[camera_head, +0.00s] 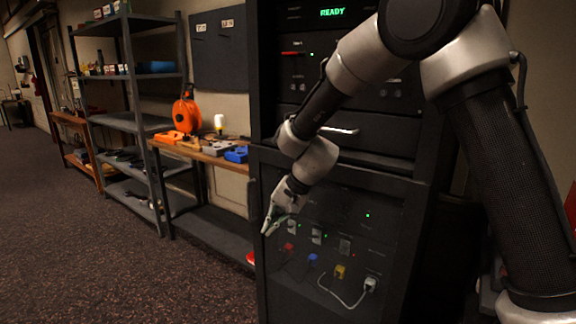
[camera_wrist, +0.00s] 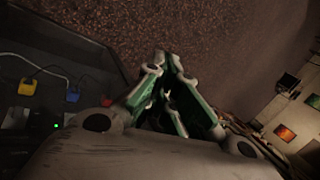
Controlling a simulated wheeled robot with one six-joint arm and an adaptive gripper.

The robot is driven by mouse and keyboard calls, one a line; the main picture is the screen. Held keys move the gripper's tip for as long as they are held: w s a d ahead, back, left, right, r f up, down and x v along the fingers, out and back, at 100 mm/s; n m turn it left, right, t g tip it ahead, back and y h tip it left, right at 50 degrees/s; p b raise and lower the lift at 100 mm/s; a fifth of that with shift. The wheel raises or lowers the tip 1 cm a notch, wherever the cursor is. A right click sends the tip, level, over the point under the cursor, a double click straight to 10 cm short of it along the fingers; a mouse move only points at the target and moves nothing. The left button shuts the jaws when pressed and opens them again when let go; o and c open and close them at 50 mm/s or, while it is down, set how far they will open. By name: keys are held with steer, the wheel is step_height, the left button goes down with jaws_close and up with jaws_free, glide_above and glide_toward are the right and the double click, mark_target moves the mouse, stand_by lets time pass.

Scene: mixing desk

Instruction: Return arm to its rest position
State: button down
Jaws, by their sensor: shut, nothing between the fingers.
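My gripper (camera_head: 271,224) hangs at the end of my arm, in front of the left part of the black rack panel (camera_head: 386,240). Its fingers are shut with nothing between them and point down and to the left. In the wrist view my gripper (camera_wrist: 172,62) shows pale green inner finger faces, with the carpet beyond the tips. My arm reaches from the upper right, bent, across the front of the rack. Part of the panel is hidden behind the gripper and forearm.
A workbench (camera_head: 180,150) with tools and a grey shelf unit (camera_head: 140,122) stand to the left. The carpet (camera_head: 120,265) at the lower left is clear.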

steer(key=s+d+r+n+t+h, duration=0.1)
steer(key=s+d+r+h, duration=0.1)
steer(key=s+d+r, duration=0.3)
steer(key=s+d+r+n+t+h, duration=0.1)
steer(key=s+d+r, duration=0.5)
steer(key=s+d, duration=0.6)
steer(key=s+d+r+n+t+h, duration=0.1)
steer(key=s+d+r, duration=0.5)
steer(key=d, duration=1.8)
steer(key=s+h, duration=0.1)
steer(key=s, duration=0.2)
steer(key=shift+s+h, duration=0.35)
steer(key=shift+h, duration=0.05)
